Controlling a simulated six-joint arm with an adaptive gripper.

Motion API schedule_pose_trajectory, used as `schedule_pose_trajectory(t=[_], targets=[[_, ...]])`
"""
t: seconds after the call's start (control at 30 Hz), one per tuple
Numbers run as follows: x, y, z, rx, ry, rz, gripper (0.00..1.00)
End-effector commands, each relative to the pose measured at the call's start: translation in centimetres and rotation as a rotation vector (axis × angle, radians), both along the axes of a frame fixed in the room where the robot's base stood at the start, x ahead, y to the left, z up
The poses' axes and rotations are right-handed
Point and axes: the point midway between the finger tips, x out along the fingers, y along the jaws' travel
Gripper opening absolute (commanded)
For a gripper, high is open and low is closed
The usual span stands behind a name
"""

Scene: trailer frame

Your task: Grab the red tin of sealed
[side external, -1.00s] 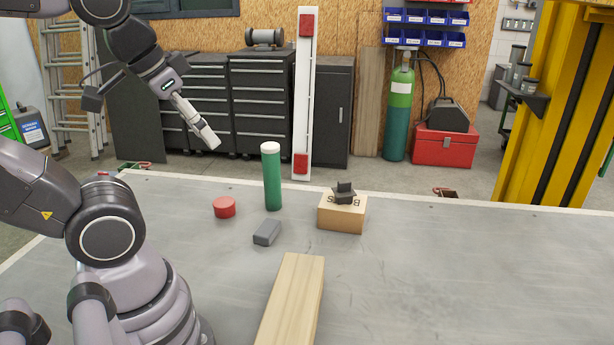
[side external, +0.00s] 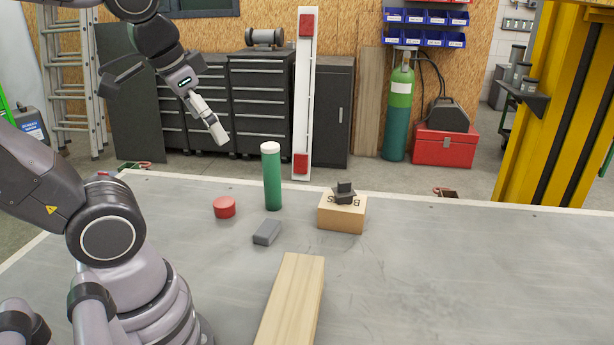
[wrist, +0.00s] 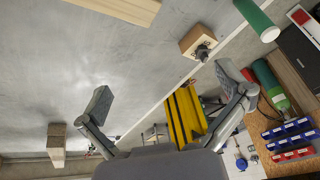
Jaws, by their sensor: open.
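The red tin (side external: 224,207) is a short round can standing on the grey metal table (side external: 430,270), left of a green cylinder with a white cap. It does not show in the wrist view. My gripper (side external: 218,137) is in the air above the table's far side, higher than the tin and apart from it. In the wrist view my gripper (wrist: 160,100) has its two fingers spread wide with nothing between them.
Near the tin stand the green cylinder (side external: 272,178), a grey block (side external: 267,232) and a cardboard box (side external: 342,215) with dark pieces on top. A wooden beam (side external: 291,300) lies at the front. The table's right side is clear.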

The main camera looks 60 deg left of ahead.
Motion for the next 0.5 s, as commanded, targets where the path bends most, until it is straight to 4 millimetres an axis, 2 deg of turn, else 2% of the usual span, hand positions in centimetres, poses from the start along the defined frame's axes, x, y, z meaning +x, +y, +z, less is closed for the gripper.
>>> schedule_pose_trajectory(t=[0.27,0.37,0.5], targets=[[7.2,6.6,-3.2,0.289,0.381,-0.089,1.0],[9.7,9.3,-5.3,0.386,0.524,-0.144,1.0],[13.0,13.2,-9.1,0.508,0.723,-0.239,1.0]])
